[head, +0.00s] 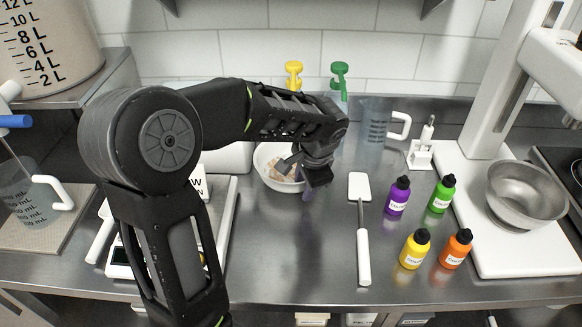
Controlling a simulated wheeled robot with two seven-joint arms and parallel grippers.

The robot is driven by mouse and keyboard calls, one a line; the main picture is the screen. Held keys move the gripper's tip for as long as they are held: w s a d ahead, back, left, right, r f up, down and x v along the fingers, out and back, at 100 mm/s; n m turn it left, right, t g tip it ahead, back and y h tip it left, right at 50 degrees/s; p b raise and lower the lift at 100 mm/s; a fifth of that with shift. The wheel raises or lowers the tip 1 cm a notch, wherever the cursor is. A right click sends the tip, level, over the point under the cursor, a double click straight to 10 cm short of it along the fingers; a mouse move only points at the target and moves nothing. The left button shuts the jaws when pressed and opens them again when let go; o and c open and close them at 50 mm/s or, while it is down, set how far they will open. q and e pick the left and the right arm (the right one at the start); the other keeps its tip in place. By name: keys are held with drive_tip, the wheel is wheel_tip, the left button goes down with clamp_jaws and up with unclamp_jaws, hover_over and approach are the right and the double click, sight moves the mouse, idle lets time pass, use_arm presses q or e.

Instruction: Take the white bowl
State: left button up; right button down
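The white bowl (261,162) stands on the steel counter behind the white scale and holds pale beige pieces. My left gripper (302,173) reaches over its right side from above. Its fingers look spread, one over the inside of the bowl and one outside the right rim. The gripper hides part of that rim, and I cannot tell whether a finger touches it. My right gripper is not in view.
A white spatula (363,255) lies right of the bowl. Several colour bottles, including a purple one (397,196), stand farther right. A metal bowl (525,194) sits on the white mixer. A measuring jug (376,122) stands behind. Bare counter lies in front of the bowl.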

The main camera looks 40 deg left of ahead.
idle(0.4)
use_arm(q)
clamp_jaws()
drive_tip(key=shift+w+r, duration=0.1)
drive_tip(key=shift+r, duration=0.05)
idle(1.1)
